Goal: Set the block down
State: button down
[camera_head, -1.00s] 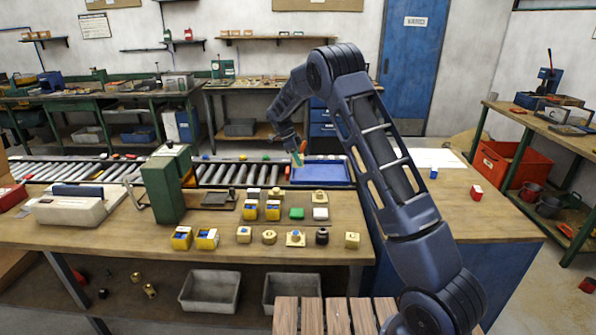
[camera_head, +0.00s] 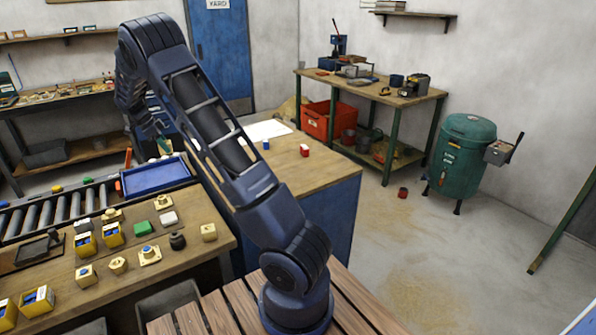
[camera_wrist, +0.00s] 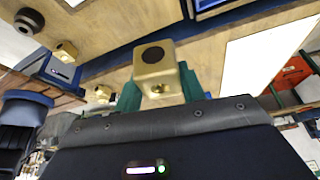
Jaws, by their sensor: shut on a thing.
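A brass block (camera_wrist: 156,62) with a round dark hole in its top face and a smaller hole in its side shows in the wrist view. My gripper (camera_wrist: 158,82) is shut on it, with a green finger on either side. In the head view my gripper (camera_head: 160,150) hangs above the bench, just behind the blue tray (camera_head: 155,178). The held block is hard to make out there. In the wrist view the block appears clear of the wooden surface behind it.
Several brass and yellow blocks, such as one brass block (camera_head: 208,231), stand on the left bench. A white sheet (camera_head: 262,131), a small blue block (camera_head: 266,144) and a red block (camera_head: 304,150) lie on the right bench (camera_head: 300,175), which has bare wood around them. A roller conveyor (camera_head: 60,208) runs behind.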

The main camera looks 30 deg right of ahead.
jog(key=s+d+r+m+g, duration=0.15)
jog(key=s+d, duration=0.25)
jog(key=d, duration=0.9)
jog(key=s+d+r+m, duration=0.2)
jog(key=s+d, duration=0.2)
jog(key=d, duration=0.9)
jog(key=s+d+r+m, duration=0.15)
jog(key=s+d, duration=0.25)
jog(key=d, duration=1)
jog(key=s+d+m+y, duration=0.1)
jog(key=s+d+m, duration=0.1)
jog(key=s+d, duration=0.8)
jog(key=shift+g, duration=0.45)
jog(key=f, duration=1.9)
jog(key=shift+w+d+f, duration=0.1)
jog(key=shift+w+d, duration=0.2)
jog(key=shift+w, duration=0.1)
jog(key=shift+f, duration=0.15)
jog(key=c, duration=0.8)
grip_release()
jog(key=shift+c, duration=0.2)
